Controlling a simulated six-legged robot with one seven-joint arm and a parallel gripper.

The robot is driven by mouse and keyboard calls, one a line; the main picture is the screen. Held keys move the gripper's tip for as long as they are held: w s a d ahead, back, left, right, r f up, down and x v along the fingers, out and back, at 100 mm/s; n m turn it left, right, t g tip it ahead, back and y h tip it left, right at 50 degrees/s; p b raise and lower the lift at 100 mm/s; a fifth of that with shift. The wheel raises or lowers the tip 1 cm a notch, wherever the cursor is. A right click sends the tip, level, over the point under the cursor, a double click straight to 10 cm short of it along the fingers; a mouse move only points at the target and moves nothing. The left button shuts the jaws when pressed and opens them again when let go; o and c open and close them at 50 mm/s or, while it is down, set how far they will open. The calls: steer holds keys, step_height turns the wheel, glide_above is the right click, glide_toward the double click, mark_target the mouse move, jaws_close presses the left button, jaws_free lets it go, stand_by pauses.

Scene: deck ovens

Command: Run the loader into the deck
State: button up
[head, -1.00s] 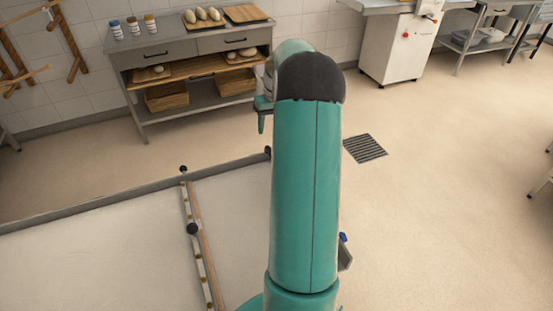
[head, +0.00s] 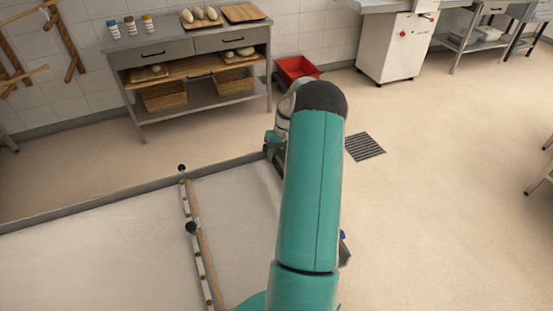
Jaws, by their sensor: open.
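A broad, pale, flat surface with a raised grey edge (head: 100,200) fills the lower left and looks like the loader. A narrow rail (head: 197,255) with black knobs and small studs runs over it from front to back, beside a wooden strip. My gripper (head: 271,148) is at the far right corner of this surface, mostly hidden behind my teal arm. It is open and I see nothing in it. I cannot tell whether it touches the grey edge. The oven deck is not in view.
A grey workbench (head: 190,62) with loaves, jars and baskets stands against the back wall. A white machine (head: 393,45) stands further right. The floor around the drain grate (head: 364,146) is clear.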

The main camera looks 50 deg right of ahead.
steer(key=shift+w+a+f, duration=0.1)
steer(key=shift+a+f, duration=0.05)
steer(key=shift+f, duration=0.75)
jaws_close()
